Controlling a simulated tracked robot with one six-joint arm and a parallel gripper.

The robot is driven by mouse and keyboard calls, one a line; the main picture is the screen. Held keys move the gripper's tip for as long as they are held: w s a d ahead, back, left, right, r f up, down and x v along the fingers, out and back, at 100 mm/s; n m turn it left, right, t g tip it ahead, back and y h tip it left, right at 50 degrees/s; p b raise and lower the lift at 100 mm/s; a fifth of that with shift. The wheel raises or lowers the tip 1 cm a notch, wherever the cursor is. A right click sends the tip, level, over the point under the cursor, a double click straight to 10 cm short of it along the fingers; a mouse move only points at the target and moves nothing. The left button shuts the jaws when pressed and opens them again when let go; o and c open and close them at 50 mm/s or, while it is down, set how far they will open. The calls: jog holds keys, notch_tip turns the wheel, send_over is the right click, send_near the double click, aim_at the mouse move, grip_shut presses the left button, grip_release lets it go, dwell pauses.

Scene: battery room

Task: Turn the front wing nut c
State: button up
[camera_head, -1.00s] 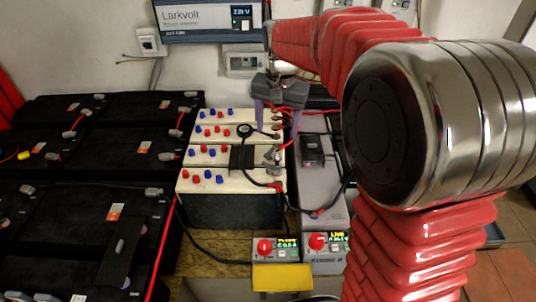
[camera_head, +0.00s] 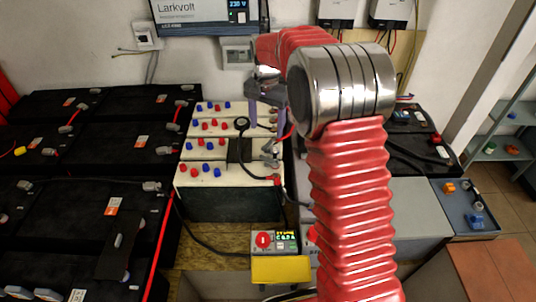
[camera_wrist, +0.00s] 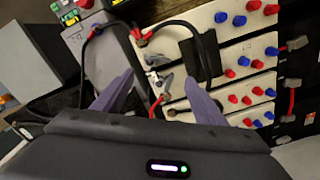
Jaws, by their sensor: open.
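A grey metal wing nut with a clamp (camera_head: 269,157) sits at the right end of the cream-topped battery block (camera_head: 200,178), near its front rows. In the wrist view, grey metal wing-like parts (camera_wrist: 157,82) show between my fingertips, close to red cable ends. I cannot tell which of these parts is nut c. My gripper (camera_head: 267,122) is open and points down over the block's right edge. Its purple fingers also show in the wrist view (camera_wrist: 159,76), spread apart to either side of the metal parts. No contact is visible.
Red and blue terminal caps (camera_head: 203,171) line the block. A black cable (camera_head: 258,178) loops over it. Black batteries (camera_head: 60,215) fill the left.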

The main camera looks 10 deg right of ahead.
aim_at(267, 157)
jog(key=shift+f, duration=0.1)
notch_tip(267, 157, down, 14)
jog(key=shift+r, duration=0.2)
dwell(0.5)
